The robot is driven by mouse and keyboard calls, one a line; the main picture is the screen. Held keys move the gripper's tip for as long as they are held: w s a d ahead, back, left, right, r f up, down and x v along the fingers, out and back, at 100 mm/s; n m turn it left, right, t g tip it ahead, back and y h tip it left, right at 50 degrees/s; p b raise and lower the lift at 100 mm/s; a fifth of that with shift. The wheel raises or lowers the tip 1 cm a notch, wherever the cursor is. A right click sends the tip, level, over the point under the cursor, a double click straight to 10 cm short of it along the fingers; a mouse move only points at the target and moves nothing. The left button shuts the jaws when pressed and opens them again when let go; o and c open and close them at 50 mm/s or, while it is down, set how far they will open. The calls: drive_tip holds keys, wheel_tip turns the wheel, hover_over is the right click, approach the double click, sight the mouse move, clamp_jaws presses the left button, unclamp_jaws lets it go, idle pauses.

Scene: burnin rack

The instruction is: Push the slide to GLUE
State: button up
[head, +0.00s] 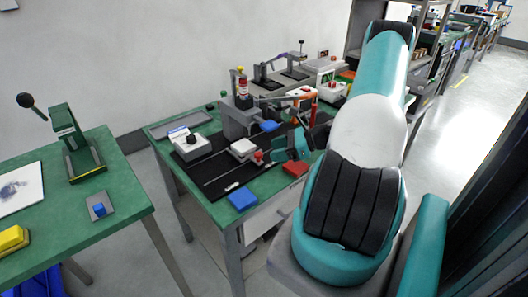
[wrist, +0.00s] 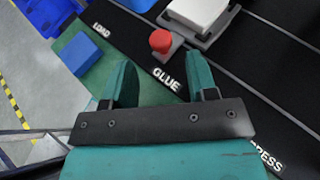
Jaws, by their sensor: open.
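The slide is a grey carriage with a white block (wrist: 198,12) and a red knob (wrist: 161,41) on its near side. In the head view its white block (head: 243,147) sits on the black board of the green table. The slide stands close to the GLUE label (wrist: 167,79), with its knob appearing slightly toward the LOAD label (wrist: 101,30). The PRESS label (wrist: 267,157) is at lower right. My gripper (wrist: 163,64) is open and empty, its fingers spread around the GLUE label. The red knob lies just beyond the fingertips, apart from them. It also shows in the head view (head: 277,152).
A blue block (wrist: 78,53) lies on the green tabletop left of my gripper; it also shows in the head view (head: 242,198). A red block (head: 295,168) lies near my arm. A grey press-like fixture (head: 236,115) stands behind the slide.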

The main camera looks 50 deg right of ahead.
sight(261, 154)
drive_tip(key=shift+x, duration=2.4)
clamp_jaws()
